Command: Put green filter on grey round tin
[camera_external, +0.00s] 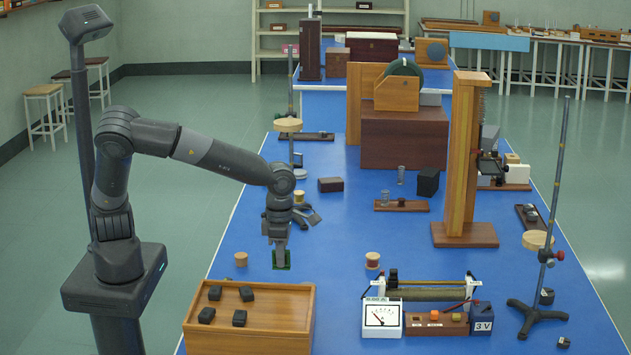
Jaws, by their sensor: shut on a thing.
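The green filter (274,262) is a small dark green square. My gripper (280,254) points down and is shut on it, above the blue bench top near the bench's left side. The gripper's fingers cover part of the filter. A small pale grey round thing (300,174), which may be the grey round tin, sits farther back on the bench by a stand, beyond my arm. It is too small to make out its top clearly.
A wooden box (250,328) with several black blocks is at the front left. A white meter (382,318) is at front. A tall wooden instrument (463,160) rises at right.

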